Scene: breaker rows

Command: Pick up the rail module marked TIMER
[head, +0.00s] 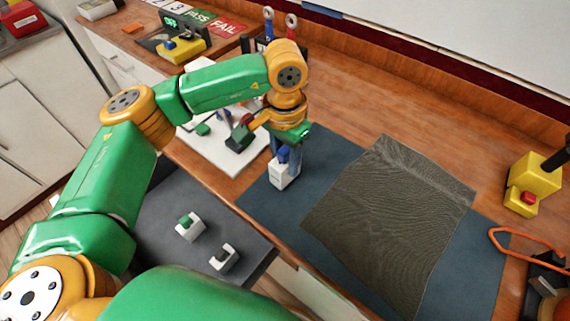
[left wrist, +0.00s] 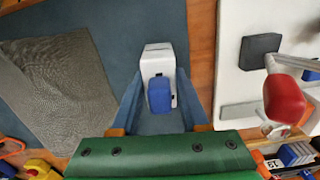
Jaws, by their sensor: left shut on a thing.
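A white rail module with a blue part on it (head: 283,178) is at the left edge of the blue mat, upright. My left gripper (head: 287,157) comes down over it from above and is shut on it. In the left wrist view the module (left wrist: 158,53) sits between the two blue fingers of the left gripper (left wrist: 160,88). I cannot read any TIMER mark, and I cannot tell whether its base touches the mat. Two other white modules, one with a green part (head: 188,227) and one with a dark part (head: 224,258), stand on a dark grey surface. My right gripper is not in view.
A dark ribbed cloth (head: 390,220) covers much of the blue mat (head: 330,155). A white board (head: 205,150) with a red-handled device (left wrist: 285,98) stands left of the module. A yellow box with a red button (head: 530,185) is at the right. PASS and FAIL cards lie behind.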

